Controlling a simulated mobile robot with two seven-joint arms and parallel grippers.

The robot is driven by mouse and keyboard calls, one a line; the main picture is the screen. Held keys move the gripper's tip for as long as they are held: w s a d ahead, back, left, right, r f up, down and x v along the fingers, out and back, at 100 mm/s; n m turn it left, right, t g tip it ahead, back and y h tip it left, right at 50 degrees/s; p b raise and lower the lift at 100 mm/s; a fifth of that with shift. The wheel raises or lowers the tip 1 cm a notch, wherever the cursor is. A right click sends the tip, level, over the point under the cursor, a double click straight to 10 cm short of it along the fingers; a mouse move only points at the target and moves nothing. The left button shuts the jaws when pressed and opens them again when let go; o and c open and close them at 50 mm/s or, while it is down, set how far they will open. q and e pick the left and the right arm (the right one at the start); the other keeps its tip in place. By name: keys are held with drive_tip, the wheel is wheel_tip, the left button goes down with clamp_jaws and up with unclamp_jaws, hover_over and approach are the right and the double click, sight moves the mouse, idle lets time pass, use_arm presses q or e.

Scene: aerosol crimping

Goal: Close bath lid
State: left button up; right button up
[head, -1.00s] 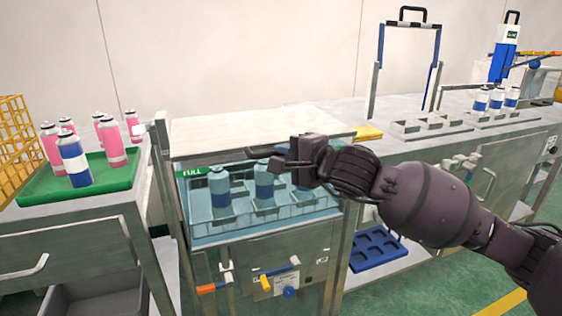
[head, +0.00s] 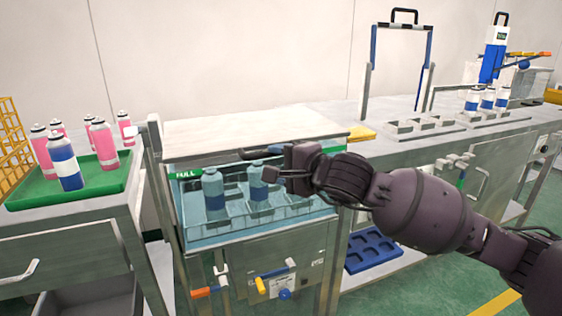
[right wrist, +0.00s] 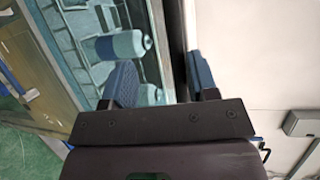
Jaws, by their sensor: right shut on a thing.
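The bath (head: 290,222) is a metal tank of blue liquid with pale cans (head: 214,190) standing in it. My right gripper (head: 268,168) is at the lid's dark front edge, right of the middle. In the right wrist view its fingers (right wrist: 162,80) stand on both sides of a dark bar at the lid's edge (right wrist: 178,35), shut on it. The fingers and part of the bar are partly hidden in the head view. My left gripper is not in view.
A green tray (head: 75,188) with pink cans and one blue-and-white can stands on the left bench. A bench with holders (head: 425,125) and white-and-blue cans is at right. A blue tray (head: 372,250) lies on a low shelf. Coloured valve handles (head: 280,272) stick out in front.

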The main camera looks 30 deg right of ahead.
drive_tip(key=shift+f, duration=0.7)
use_arm(q)
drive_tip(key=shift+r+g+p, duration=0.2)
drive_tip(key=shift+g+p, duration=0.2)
drive_tip(key=shift+p, duration=1.05)
use_arm(e)
drive_tip(key=r+v, duration=0.1)
drive_tip(key=v, duration=1)
drive_tip(key=shift+r, duration=0.2)
drive_tip(key=shift+w+a, duration=0.1)
drive_tip(key=shift+a, duration=0.05)
